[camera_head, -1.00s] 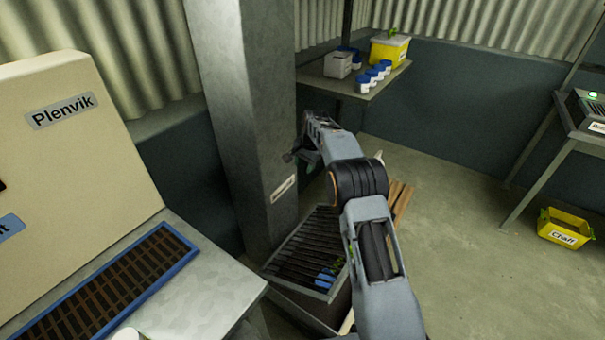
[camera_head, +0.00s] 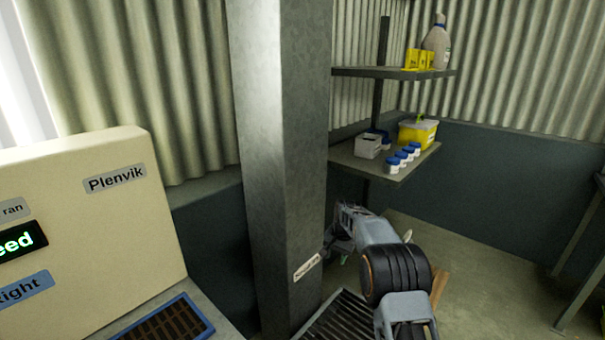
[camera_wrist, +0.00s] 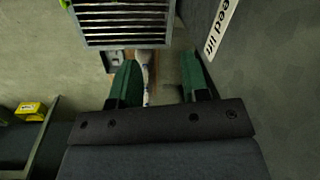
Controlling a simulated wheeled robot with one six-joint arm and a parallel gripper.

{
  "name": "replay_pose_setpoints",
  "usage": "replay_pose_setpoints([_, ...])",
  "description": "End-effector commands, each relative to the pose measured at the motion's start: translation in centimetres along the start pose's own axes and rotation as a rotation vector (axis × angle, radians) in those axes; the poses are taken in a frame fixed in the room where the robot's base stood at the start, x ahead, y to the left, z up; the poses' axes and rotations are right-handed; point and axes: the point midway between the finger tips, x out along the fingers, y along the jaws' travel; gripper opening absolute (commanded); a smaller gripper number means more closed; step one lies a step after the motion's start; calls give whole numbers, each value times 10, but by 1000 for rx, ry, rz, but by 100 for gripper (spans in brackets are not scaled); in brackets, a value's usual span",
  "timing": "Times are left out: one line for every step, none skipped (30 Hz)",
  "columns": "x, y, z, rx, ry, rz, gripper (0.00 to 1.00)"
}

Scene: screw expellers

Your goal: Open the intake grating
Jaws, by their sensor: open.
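A dark slatted grating (camera_head: 345,318) covers the floor box at the foot of the grey column, cut off by the bottom edge of the head view. In the wrist view the grating (camera_wrist: 122,22) shows at the top, with dark gaps between pale bars and a grey frame edge. It lies flat in its frame. My gripper (camera_wrist: 160,78) is open, its two green fingers apart from the grating and below its frame edge in the picture. A pale narrow thing (camera_wrist: 145,75) shows beside the left finger; I cannot tell whether they touch. In the head view my gripper (camera_head: 338,240) is beside the column, partly hidden.
The column (camera_head: 285,170) stands close to my gripper; its label (camera_wrist: 222,25) ends in "eed lift". A cream Plenvik machine (camera_head: 90,230) and a blue-framed grate (camera_head: 165,325) are at left. A shelf (camera_head: 375,165) holds jars behind. Open floor lies at right.

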Motion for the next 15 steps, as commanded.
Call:
replay_pose_setpoints([-12,8,13,-47,-3,11,42])
replay_pose_setpoints([-18,13,22,-79,-7,19,42])
replay_pose_setpoints([-28,21,34,-122,-9,29,42])
replay_pose_setpoints([-38,27,45,-154,-10,35,42])
replay_pose_setpoints([-47,33,55,-186,-9,41,42])
replay_pose_setpoints([-61,41,71,-227,-8,48,42])
replay_pose_setpoints([-72,48,83,-257,-5,52,42])
replay_pose_setpoints([-83,55,96,-286,-2,56,42])
replay_pose_setpoints([-96,65,113,-324,4,62,42])
replay_pose_setpoints([-106,72,126,-350,8,65,42])
replay_pose_setpoints([-116,79,139,-373,13,67,42])
replay_pose_setpoints([-129,88,156,-404,23,70,42])
replay_pose_setpoints([-137,95,169,-426,29,72,42])
replay_pose_setpoints([-145,102,182,-445,37,74,42])
replay_pose_setpoints([-155,111,198,-469,49,76,42])
